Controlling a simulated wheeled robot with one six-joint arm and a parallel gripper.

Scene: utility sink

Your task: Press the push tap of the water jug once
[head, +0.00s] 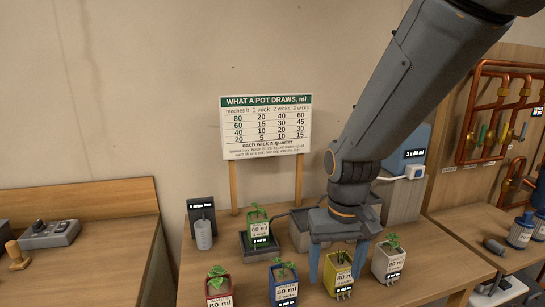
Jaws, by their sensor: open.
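A grey container (300,238) is partly hidden behind my gripper. My gripper (337,262) points down with its two blue fingers apart. The yellow pot (338,284) shows between and below the fingertips; I cannot tell whether they touch it. My arm and gripper hide much of the table behind them.
Red (219,299), blue (284,293) and white (381,267) potted plants stand near the gripper. A green pot (259,227) sits on a dark tray behind. A grey cup (203,236) stands at left. A chart board (266,127) rises behind. Copper pipes (470,110) are at right.

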